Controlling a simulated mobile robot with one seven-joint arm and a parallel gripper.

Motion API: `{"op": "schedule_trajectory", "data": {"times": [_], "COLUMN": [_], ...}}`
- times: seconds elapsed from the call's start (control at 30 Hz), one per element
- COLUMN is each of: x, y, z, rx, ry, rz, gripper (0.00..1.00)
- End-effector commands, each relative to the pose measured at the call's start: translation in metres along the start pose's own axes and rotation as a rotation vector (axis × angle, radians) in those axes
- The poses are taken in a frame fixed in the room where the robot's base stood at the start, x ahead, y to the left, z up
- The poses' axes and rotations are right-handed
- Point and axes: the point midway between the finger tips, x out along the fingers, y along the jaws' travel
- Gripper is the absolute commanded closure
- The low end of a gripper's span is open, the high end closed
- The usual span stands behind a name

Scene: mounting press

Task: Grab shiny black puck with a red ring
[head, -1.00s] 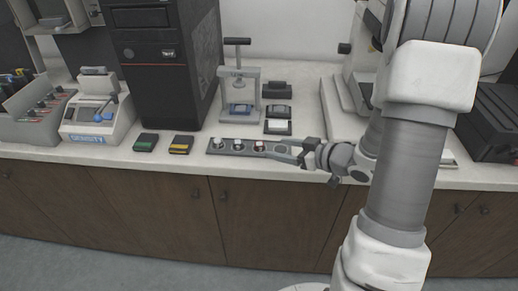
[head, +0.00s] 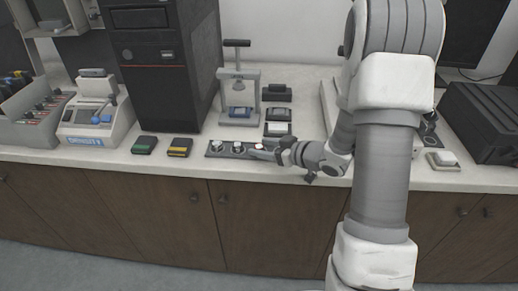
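A dark tray (head: 210,153) on the counter holds a row of small round pucks. Two with pale tops show at its left (head: 217,146) and middle (head: 238,147). The puck with a red mark (head: 259,146) sits to their right, partly hidden by my gripper. My gripper (head: 256,152) reaches in from the right, low over the tray, with its fingertips at the red-marked puck. The picture is too small to tell whether the fingers are around it, touching it or apart.
A small press (head: 239,95) stands behind the tray, with dark blocks (head: 277,114) to its right. A black tower (head: 165,65) stands at back left. Green (head: 144,145) and yellow (head: 180,147) marked boxes lie left of the tray. The counter's front edge is close.

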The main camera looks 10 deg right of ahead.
Motion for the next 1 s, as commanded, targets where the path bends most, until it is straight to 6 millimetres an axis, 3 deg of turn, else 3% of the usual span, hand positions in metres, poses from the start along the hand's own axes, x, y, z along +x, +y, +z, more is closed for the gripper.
{"op": "schedule_trajectory", "data": {"times": [0.07, 0.3, 0.77, 1.0], "x": [0.0, 0.0, -0.003, -0.017], "y": [0.0, 0.0, 0.0, 0.001], "z": [0.0, 0.0, -0.006, -0.04], "rx": [0.0, 0.0, 0.0, -0.005], "ry": [0.0, 0.0, 0.0, 0.002], "rz": [0.0, 0.0, 0.0, 0.002], "gripper": [0.55, 0.98, 1.0, 1.0]}}
